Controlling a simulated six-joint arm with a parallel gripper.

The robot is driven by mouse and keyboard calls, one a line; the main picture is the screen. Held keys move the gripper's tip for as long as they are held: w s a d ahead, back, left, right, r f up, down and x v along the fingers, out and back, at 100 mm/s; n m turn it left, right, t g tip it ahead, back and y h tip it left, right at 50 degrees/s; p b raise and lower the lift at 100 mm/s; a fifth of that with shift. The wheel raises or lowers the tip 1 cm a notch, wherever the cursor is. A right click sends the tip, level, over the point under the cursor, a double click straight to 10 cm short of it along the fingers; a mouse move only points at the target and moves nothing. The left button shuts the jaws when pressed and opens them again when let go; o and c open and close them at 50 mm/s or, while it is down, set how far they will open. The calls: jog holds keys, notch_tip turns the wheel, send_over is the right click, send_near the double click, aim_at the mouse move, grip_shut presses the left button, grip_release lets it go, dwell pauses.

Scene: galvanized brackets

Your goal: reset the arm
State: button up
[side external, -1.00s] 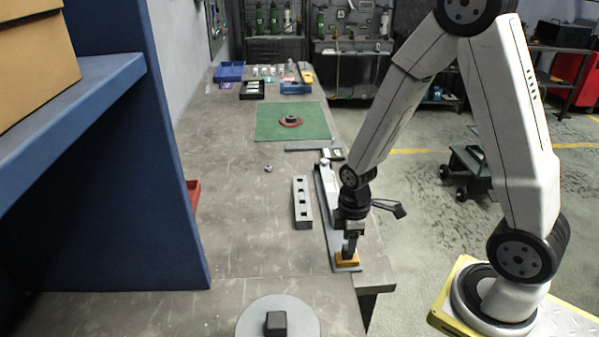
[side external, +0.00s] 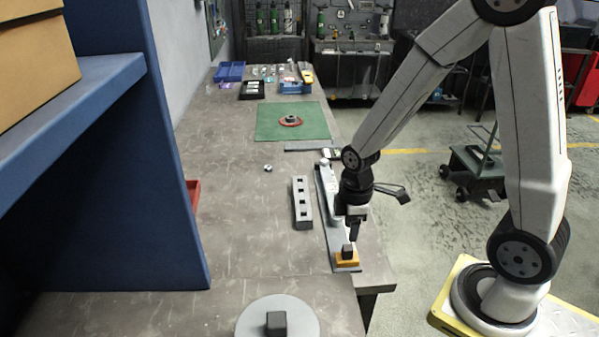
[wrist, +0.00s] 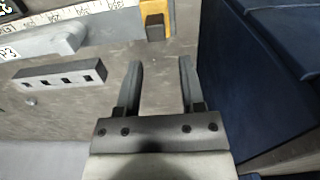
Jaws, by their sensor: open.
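My gripper (side external: 354,228) is raised above the bench near its right edge. In the wrist view my gripper (wrist: 158,75) shows two dark fingers spread apart with nothing between them. Below it in the side view, a black block (side external: 347,250) sits on a yellow-orange base (side external: 347,259) at the near end of a long grey metal strip (side external: 330,225). The yellow base (wrist: 153,10) and the dark block (wrist: 155,28) show at the top of the wrist view, beyond the fingertips and apart from them.
A grey bar with several square holes (side external: 302,203) lies left of the strip. A round grey disc with a black block (side external: 277,322) is at the front. A green mat (side external: 292,128) with a red ring lies farther back. A tall blue panel (side external: 150,170) stands at left.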

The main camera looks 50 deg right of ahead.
jog(key=s+a+r+m+t, duration=0.1)
jog(key=a+r+m+t, duration=0.1)
jog(key=m, duration=0.7)
notch_tip(320, 180, up, 3)
jog(key=shift+s+a+f+t, duration=0.15)
jog(key=shift+a+t, duration=0.15)
jog(key=shift+a, duration=0.5)
dwell(1.3)
